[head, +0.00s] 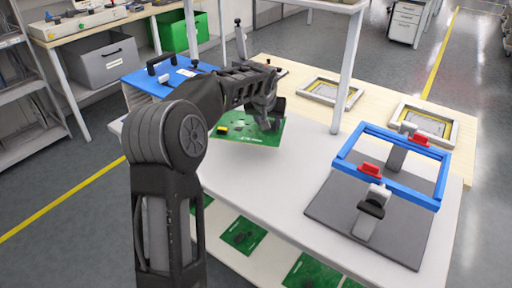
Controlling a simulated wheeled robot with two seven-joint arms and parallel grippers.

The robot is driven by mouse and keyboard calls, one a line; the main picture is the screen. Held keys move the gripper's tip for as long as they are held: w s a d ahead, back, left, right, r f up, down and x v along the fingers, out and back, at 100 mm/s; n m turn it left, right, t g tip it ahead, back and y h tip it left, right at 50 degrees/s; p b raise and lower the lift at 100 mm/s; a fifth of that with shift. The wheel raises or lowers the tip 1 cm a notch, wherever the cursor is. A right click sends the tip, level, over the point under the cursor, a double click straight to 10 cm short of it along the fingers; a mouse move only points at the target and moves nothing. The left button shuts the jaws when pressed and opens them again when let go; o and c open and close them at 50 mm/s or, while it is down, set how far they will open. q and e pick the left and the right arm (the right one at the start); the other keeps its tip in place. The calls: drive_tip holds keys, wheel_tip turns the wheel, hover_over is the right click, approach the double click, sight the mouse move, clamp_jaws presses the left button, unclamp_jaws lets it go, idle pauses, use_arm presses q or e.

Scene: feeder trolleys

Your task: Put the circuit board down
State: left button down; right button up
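A green circuit board (245,130) with a yellow part and several small dark parts is at the left back of the white table top (238,182). My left arm comes up in front of it. My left gripper (268,117) is at the board's upper right edge and appears closed on it, though the fingertips are partly hidden. The board looks slightly tilted; I cannot tell if it touches the table. My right gripper is out of view.
A blue frame fixture (387,171) with red clamps stands on a grey plate (330,212) at the right. A white post (347,70) rises behind the table. Several green boards (243,235) lie on the lower shelf.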

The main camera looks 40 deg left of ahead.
sight(268, 132)
use_arm(q)
drive_tip(key=shift+s+r, duration=0.15)
drive_tip(key=shift+s, duration=0.05)
drive_tip(key=shift+w+f, duration=0.1)
drive_tip(key=shift+f, duration=2.45)
drive_tip(key=shift+f, duration=2.5)
drive_tip(key=c, duration=1.2)
unclamp_jaws()
drive_tip(key=shift+f, duration=0.25)
drive_tip(key=o, duration=0.5)
drive_tip(key=shift+r, duration=0.1)
drive_tip(key=shift+r, duration=0.15)
